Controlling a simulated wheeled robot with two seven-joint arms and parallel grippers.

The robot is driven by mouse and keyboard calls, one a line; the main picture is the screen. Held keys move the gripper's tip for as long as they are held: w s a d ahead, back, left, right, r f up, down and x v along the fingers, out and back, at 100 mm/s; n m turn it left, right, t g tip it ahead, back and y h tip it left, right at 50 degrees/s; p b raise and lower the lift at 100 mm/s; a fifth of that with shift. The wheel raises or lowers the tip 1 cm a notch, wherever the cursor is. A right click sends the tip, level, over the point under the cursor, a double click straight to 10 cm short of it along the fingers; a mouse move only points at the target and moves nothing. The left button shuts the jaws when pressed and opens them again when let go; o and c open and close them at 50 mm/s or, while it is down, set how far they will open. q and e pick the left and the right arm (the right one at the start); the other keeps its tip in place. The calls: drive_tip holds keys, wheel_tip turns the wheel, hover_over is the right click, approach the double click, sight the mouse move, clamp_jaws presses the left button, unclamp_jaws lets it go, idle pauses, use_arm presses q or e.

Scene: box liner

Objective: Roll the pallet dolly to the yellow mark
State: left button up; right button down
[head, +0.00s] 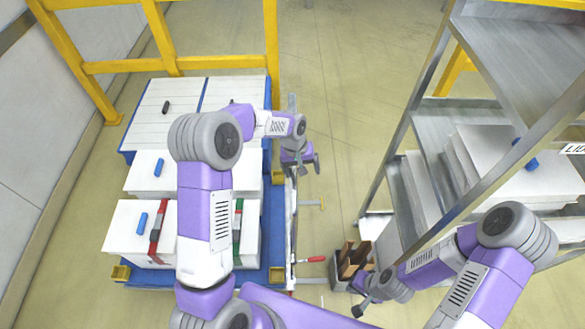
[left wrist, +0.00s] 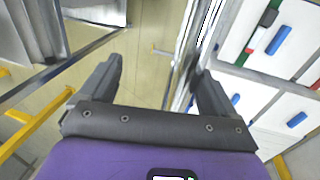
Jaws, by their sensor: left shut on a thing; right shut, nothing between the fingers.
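The blue pallet dolly (head: 274,225) stands at left in the head view, with yellow corner pieces and several white boxes (head: 127,221) on it. A silvery metal rail (head: 291,235) runs along its right side; it also shows in the left wrist view (left wrist: 183,68). My right gripper (head: 363,303) is shut and empty at lower middle. I see no clear yellow floor mark.
A yellow guard frame (head: 125,66) stands behind and left of the dolly. A metal shelf (head: 440,120) with white boxes is at right. A small open bin (head: 340,284) stands near my right gripper. Bare floor (head: 345,90) lies between dolly and shelf.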

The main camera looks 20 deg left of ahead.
use_arm(q)
drive_tip(key=shift+w+d, duration=0.15)
drive_tip(key=shift+d, duration=0.85)
drive_tip(key=shift+c, duration=1.3)
drive_tip(key=shift+a+r, duration=0.15)
drive_tip(key=shift+a, duration=0.75)
drive_tip(key=shift+d, duration=0.2)
